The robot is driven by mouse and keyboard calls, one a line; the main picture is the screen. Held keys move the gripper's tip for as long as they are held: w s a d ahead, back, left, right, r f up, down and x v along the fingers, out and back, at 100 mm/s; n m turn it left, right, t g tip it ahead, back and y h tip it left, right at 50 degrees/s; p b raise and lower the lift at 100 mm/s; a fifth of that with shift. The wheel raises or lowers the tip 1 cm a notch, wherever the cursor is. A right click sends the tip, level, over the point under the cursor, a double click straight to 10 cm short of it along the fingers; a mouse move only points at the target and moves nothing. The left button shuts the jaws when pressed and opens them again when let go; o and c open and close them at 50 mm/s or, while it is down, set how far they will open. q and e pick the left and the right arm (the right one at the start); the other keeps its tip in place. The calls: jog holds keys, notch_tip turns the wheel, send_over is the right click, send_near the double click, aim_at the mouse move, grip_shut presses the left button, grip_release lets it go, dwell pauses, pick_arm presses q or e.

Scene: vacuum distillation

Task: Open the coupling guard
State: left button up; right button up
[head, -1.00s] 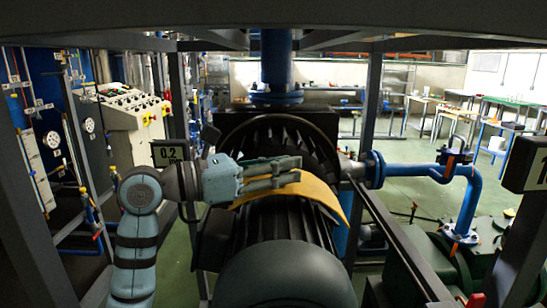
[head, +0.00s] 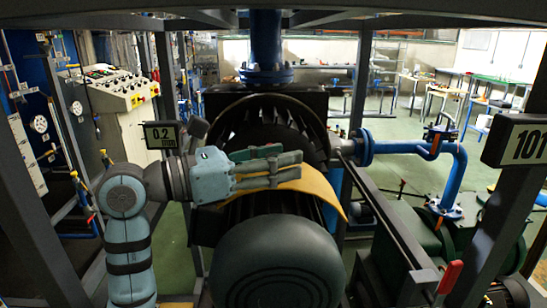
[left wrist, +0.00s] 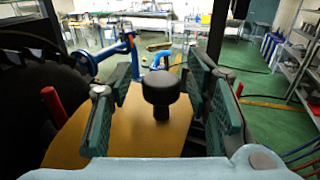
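The coupling guard (head: 307,185) is a curved yellow-orange plate over the dark finned machine in the middle of the head view. In the left wrist view the guard (left wrist: 70,140) fills the lower middle, with a black round knob (left wrist: 160,88) standing up from it. My left gripper (head: 282,166) reaches in from the left just above the guard. In the left wrist view my left gripper (left wrist: 160,105) is open, its green-padded fingers on either side of the knob with gaps showing. The fingers hide the knob in the head view. My right gripper is not in view.
A large dark rounded housing (head: 277,265) stands in front of the guard. Dark frame posts flank it, with a "0.2" display (head: 161,135) at left and a "101" display (head: 522,141) at right. A blue pipe (head: 400,147) runs right.

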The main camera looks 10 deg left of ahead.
pick_arm(q)
jog(key=shift+s+a, duration=0.1)
jog(key=shift+a, duration=0.2)
jog(key=v, duration=1.1)
jog(key=shift+s+a, duration=0.2)
jog(key=shift+a, duration=0.05)
jog(key=shift+d, duration=0.1)
jog(key=shift+w+d, duration=0.1)
jog(key=shift+w, duration=0.05)
